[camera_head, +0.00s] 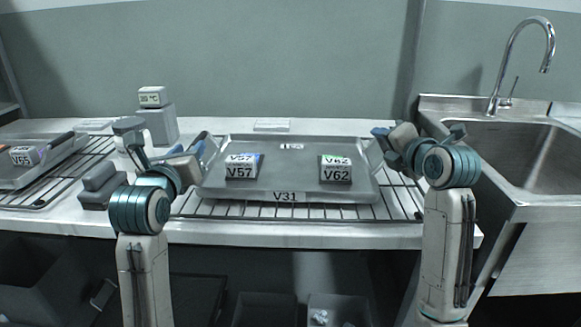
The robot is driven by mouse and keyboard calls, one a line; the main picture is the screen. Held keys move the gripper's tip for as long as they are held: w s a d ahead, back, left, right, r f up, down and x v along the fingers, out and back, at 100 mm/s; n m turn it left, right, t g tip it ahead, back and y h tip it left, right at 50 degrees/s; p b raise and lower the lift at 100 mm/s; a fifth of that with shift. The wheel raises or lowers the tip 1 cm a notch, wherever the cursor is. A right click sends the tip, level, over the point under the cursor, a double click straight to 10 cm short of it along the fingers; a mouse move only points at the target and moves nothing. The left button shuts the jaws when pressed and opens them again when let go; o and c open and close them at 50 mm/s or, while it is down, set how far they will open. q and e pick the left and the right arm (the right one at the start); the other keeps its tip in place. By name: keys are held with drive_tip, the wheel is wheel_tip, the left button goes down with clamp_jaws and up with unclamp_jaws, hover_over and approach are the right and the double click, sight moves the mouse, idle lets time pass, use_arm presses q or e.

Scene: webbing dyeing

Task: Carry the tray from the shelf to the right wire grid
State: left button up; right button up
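The grey metal tray (287,182), labelled V31 on its front rim, sits level over the right wire grid (402,204). Whether its underside rests fully on the wires is hidden. Two labelled blocks, V57 (241,172) and V62 (335,174), stand upright in it. My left gripper (203,147) is at the tray's left side, close to the rim. My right gripper (379,138) is at the tray's right side, near its far right corner. The fingers overlap in this view, so I cannot tell whether either grips the tray.
Another wire grid (86,160) at left holds a tray (48,166) with a V65 block (24,156). A scale-like device (157,122) and a dark grey item (101,185) stand between the grids. A sink (520,150) with tap (521,55) is at right. Bins sit below.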

use_arm(q)
drive_tip(key=shift+s, duration=0.95)
drive_tip(key=shift+w+f, duration=0.15)
drive_tip(key=shift+w, duration=0.15)
use_arm(e)
drive_tip(key=shift+s+d, duration=0.3)
drive_tip(key=shift+s, duration=0.3)
use_arm(q)
drive_tip(key=shift+s, duration=0.15)
use_arm(e)
drive_tip(key=v, duration=0.6)
drive_tip(key=shift+s+r, duration=0.15)
drive_tip(key=shift+s, duration=0.2)
